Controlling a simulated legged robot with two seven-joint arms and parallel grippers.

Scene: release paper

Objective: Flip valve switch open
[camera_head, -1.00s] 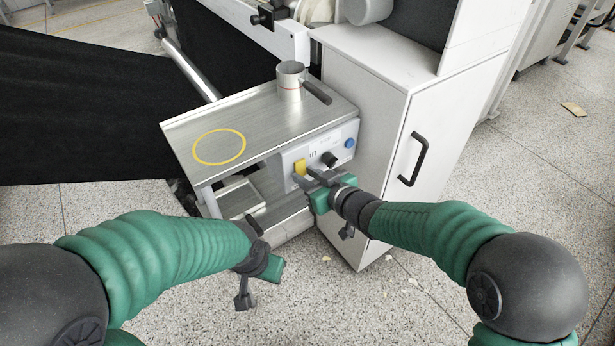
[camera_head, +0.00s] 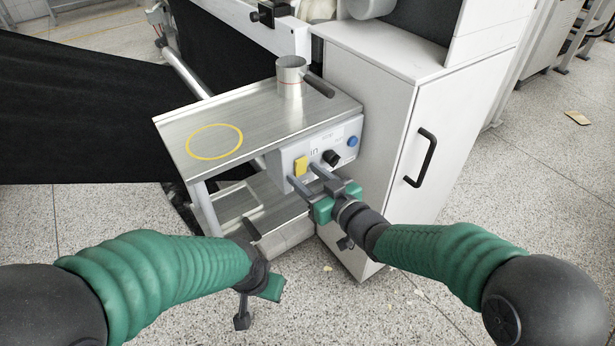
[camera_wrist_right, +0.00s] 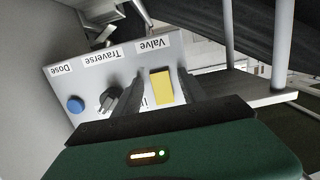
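The yellow valve switch (camera_head: 300,165) is on the front of the light grey control box (camera_head: 281,168). In the right wrist view the yellow switch (camera_wrist_right: 161,88) sits by the upside-down "Valve" label (camera_wrist_right: 153,44). My right gripper (camera_head: 302,174) is open in front of the box, its two dark fingers apart. In the right wrist view the switch shows between the fingers; contact cannot be made out. My left gripper (camera_head: 252,285) hangs low, left of the box and away from it; its finger opening is unclear.
A dark knob (camera_head: 331,158) and a blue button (camera_head: 352,141) sit right of the switch. The metal table (camera_head: 260,110) is above the box, with a metal cylinder (camera_head: 291,80) on top. A white cabinet (camera_head: 385,110) stands close on the right. Open floor lies in front.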

